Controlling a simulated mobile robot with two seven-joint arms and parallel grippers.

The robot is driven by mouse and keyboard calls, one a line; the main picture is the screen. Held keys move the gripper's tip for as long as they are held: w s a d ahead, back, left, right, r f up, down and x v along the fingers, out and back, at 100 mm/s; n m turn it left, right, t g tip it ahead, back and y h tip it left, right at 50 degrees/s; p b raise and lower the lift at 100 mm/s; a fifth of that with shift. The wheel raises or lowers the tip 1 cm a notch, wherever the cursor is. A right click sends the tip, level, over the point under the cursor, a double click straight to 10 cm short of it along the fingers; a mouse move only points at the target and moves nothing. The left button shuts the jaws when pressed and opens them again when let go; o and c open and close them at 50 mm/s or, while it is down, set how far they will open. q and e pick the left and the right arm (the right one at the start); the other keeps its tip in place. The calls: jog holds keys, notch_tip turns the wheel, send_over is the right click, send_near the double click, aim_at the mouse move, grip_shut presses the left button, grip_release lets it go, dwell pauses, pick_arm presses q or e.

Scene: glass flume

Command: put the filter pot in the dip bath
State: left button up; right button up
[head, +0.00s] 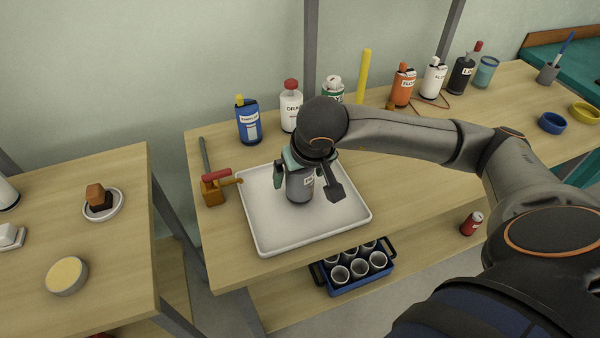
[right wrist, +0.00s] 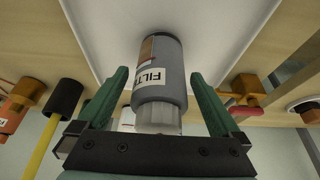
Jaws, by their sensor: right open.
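The filter pot (head: 299,188) is a grey bottle with a white label. It stands upright on the floor of a shallow white rectangular tray, which I take for the dip bath (head: 275,246). My right gripper (head: 306,182) comes down over the pot from above and is open. In the right wrist view the pot (right wrist: 160,75), with part of its label legible and a pale cap, lies between the two spread green fingers (right wrist: 160,76), with gaps on both sides. The white tray (right wrist: 220,30) fills the view behind it. My left gripper is not in view.
A blue bottle (head: 248,125), a red-capped white bottle (head: 291,110) and several other containers line the back. A blue crate of cups (head: 362,285) sits below the front edge. The left table (head: 120,230) stands across a gap.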

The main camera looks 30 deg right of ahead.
jog(key=shift+r, duration=0.5)
jog(key=p+v, duration=0.1)
jog(key=v, duration=1)
jog(key=shift+s, duration=0.3)
